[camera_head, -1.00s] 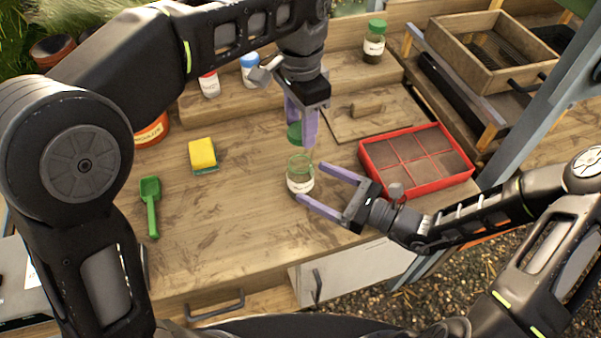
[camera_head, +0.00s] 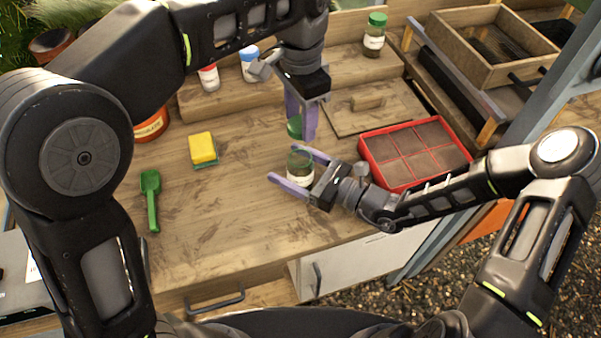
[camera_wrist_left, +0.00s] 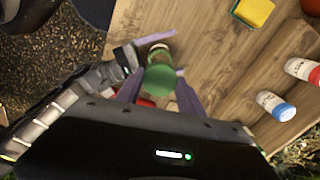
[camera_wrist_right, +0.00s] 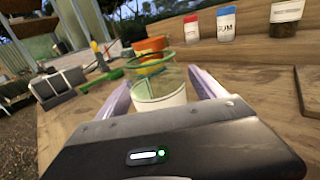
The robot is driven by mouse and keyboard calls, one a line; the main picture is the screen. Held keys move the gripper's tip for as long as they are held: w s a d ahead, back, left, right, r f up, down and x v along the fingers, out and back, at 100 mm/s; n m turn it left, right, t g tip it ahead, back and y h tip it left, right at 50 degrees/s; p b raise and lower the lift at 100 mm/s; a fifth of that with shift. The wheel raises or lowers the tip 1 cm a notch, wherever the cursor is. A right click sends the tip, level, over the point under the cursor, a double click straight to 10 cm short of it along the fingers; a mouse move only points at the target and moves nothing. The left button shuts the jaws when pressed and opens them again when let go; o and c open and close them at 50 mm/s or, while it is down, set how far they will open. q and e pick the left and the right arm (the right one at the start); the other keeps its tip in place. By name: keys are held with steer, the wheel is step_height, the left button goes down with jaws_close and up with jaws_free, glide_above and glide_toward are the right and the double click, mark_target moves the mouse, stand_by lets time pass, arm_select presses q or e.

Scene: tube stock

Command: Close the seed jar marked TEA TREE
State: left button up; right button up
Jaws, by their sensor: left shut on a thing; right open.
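An open glass jar (camera_head: 300,168) with a white label stands upright on the bench; the label's wording cannot be read. My right gripper (camera_head: 281,164) is open, low over the bench, with its fingers on either side of the jar. The right wrist view shows the jar (camera_wrist_right: 160,92) between the two fingers. My left gripper (camera_head: 301,125) points down and is shut on a green lid (camera_head: 294,127), behind and above the jar. In the left wrist view the lid (camera_wrist_left: 160,82) hides part of the jar.
A red sectioned tray (camera_head: 372,175) is right of the jar, with a wooden board (camera_head: 345,121) behind. A jar with a green lid (camera_head: 374,38) and red-capped and blue-capped bottles (camera_head: 249,66) stand on the shelf. A sponge (camera_head: 203,149) and green scoop (camera_head: 151,195) lie left.

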steer(key=shift+c, duration=0.6)
jaws_close()
stand_by(0.4)
